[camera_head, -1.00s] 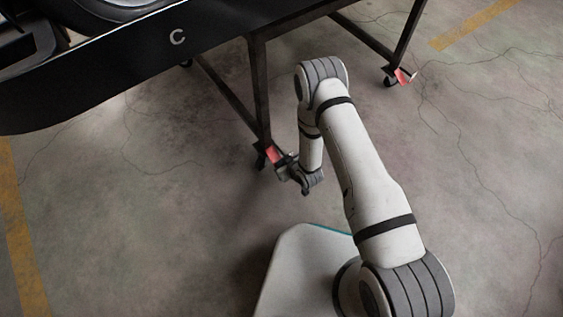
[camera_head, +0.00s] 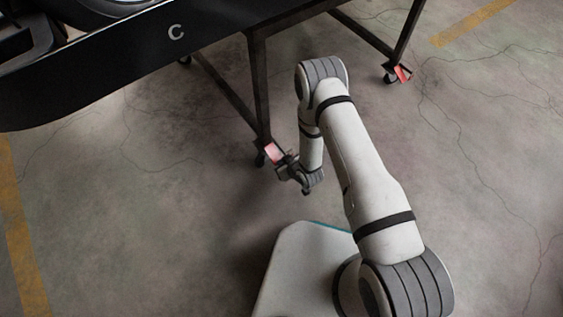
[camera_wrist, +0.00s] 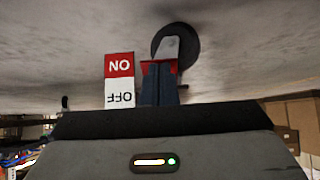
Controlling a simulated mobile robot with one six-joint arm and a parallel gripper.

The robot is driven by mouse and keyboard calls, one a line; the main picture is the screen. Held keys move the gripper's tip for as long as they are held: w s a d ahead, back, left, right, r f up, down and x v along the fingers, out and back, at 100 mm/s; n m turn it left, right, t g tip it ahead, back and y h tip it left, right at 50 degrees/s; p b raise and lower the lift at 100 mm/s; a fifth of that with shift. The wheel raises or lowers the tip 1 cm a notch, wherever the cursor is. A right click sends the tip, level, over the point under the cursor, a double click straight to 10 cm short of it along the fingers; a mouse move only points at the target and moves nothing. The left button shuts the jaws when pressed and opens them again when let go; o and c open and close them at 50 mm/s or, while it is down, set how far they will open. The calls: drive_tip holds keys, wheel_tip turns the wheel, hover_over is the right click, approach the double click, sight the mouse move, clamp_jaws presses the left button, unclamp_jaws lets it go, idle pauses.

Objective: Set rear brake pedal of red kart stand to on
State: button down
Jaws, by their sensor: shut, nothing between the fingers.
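The kart stand (camera_head: 255,75) has dark legs and a black panel marked C. Its near leg ends in a caster (camera_head: 260,158) beside a red and white label (camera_head: 273,152). My gripper (camera_head: 284,160) is at that caster, low over the floor. In the wrist view, the label (camera_wrist: 119,80) reads ON on red and OFF on white, upside down. The fingers of my gripper (camera_wrist: 160,68) are shut, beside the label and in front of the caster wheel (camera_wrist: 190,45). Red parts of the brake pedal (camera_wrist: 147,68) show around the fingertips. The fingers partly hide the pedal; I cannot tell its setting or contact.
Another caster (camera_head: 390,78) with a red label (camera_head: 403,74) stands at the upper right. A tyre and dark kart parts sit above the panel at the upper left. The concrete floor is clear left and right. In the wrist view, cardboard boxes (camera_wrist: 295,115) stand at the right.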

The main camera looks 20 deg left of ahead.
drive_tip(key=s+d+r+p, duration=0.5)
drive_tip(key=s+d, duration=0.1)
drive_tip(key=d, duration=0.3)
drive_tip(key=shift+s+r, duration=0.25)
drive_tip(key=shift+r, duration=0.15)
